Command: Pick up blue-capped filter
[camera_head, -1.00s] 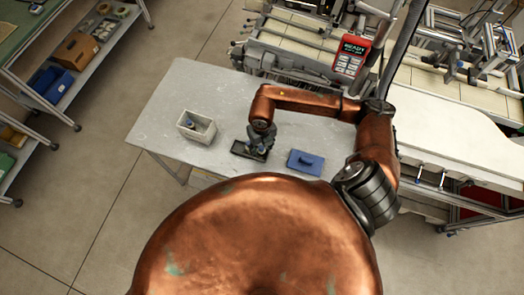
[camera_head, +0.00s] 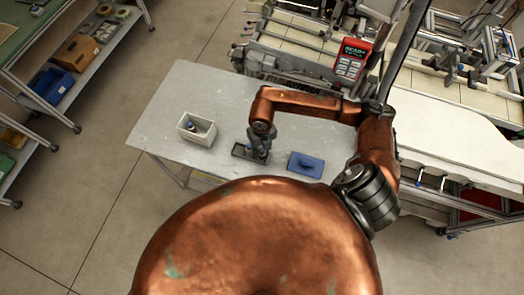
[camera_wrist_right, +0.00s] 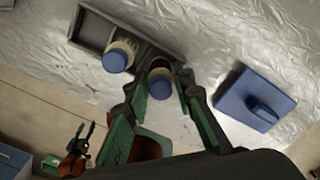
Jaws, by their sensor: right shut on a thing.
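A blue-capped filter (camera_wrist_right: 160,84) is between the fingers of my right gripper (camera_wrist_right: 162,90), which is shut on it, at the near end of a dark shallow tray (camera_wrist_right: 96,28). A second blue-capped filter (camera_wrist_right: 117,58) stands in the tray beside it. In the head view my right gripper (camera_head: 259,151) is over the right end of the tray (camera_head: 238,152) and hides most of what is there. A further blue-topped item (camera_head: 191,126) is in a pale bin.
The pale open bin (camera_head: 209,136) stands left of the tray on the grey table (camera_head: 180,92). A blue block with a raised handle (camera_head: 306,165) lies to the right, also in the wrist view (camera_wrist_right: 243,108).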

